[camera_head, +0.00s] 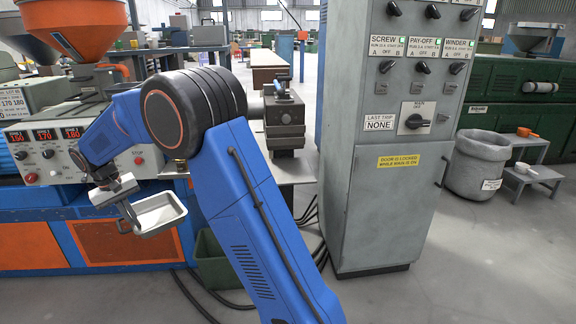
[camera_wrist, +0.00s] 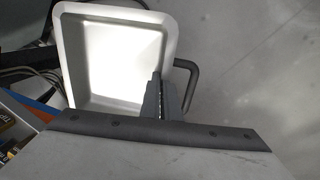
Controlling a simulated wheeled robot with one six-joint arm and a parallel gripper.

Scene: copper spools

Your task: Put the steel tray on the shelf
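The steel tray (camera_head: 160,213) is a pale, shallow rectangular pan, held in the air in front of the machine's orange lower panel. In the wrist view the tray (camera_wrist: 73,60) fills the upper left, its inside bright and empty, with a bent handle (camera_wrist: 192,80) at its right side. My gripper (camera_head: 130,212) is at the tray's left end in the head view and appears closed on its edge. In the wrist view my gripper (camera_wrist: 164,98) overlaps the tray's near right corner; its grip point is partly hidden. A low two-level grey stand (camera_head: 538,175) is at the right; I cannot tell whether it is the shelf.
An orange cup (camera_head: 523,132) and a white bowl (camera_head: 523,168) sit on the stand's levels. A grey bin (camera_head: 476,165) stands beside it. A tall control cabinet (camera_head: 385,190) is right of my arm. A green crate (camera_head: 215,264) and cables lie below. Floor at lower right is clear.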

